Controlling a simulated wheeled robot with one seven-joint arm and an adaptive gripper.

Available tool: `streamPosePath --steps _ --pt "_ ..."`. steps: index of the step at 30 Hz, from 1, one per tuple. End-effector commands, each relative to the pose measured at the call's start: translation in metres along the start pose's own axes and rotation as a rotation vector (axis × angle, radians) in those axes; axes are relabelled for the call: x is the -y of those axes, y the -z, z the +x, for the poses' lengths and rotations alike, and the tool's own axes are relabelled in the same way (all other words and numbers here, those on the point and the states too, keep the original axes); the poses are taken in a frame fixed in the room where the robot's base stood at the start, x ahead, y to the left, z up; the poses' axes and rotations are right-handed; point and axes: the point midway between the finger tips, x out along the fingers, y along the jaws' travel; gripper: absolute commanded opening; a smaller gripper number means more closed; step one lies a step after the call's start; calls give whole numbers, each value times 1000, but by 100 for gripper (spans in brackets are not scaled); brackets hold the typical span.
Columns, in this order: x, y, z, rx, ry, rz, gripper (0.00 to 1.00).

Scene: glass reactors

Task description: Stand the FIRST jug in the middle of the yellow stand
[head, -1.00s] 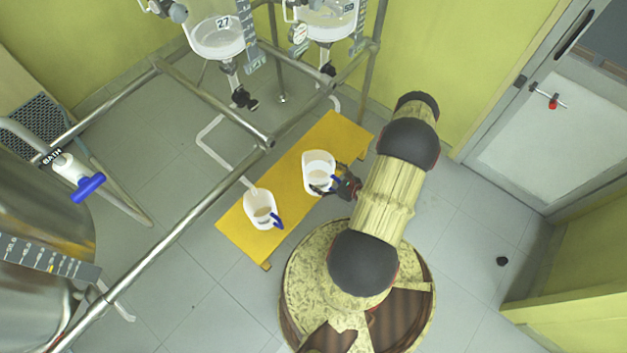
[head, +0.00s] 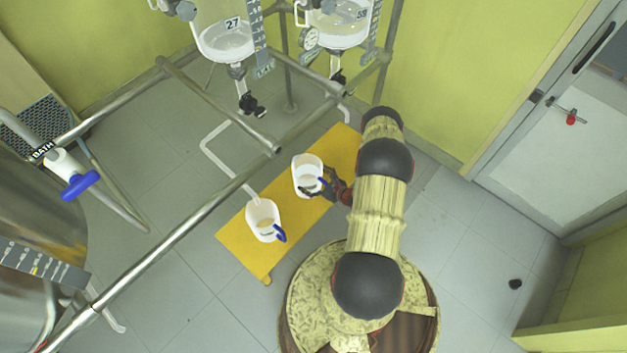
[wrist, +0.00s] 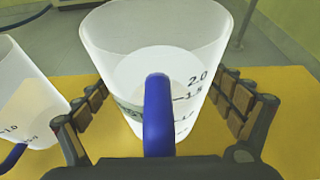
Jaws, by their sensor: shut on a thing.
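My gripper (head: 323,190) is shut on a white, see-through jug (head: 307,173), with its fingers along both sides of the body. In the wrist view the jug (wrist: 190,55) looks upright, its blue handle (wrist: 158,115) towards me and a scale on its side. Its label is mostly hidden behind the handle, so I cannot read its name. It is over the middle part of the yellow stand (head: 240,249); I cannot tell whether its base touches. A second jug (head: 262,215) with a blue handle stands on the stand to the left, also in the wrist view (wrist: 25,95).
Metal frame rails (head: 200,215) run just left of the stand. Glass reactors marked 27 (head: 225,40) and 58 (head: 342,25) hang behind it. A steel vessel (head: 40,220) is at far left. The stand's far right end (head: 345,145) is bare.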

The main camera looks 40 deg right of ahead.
Motion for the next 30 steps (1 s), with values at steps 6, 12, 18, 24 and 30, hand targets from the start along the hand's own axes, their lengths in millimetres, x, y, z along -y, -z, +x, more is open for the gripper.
streamPosePath --steps 6,12,18,24,30 --pt "2 17 16 5 1 -2 33" --pt "3 30 21 6 1 -4 33" --pt "3 29 21 6 1 -4 33" --pt "1 34 21 1 0 -1 96" --pt "1 34 21 0 0 -1 100"
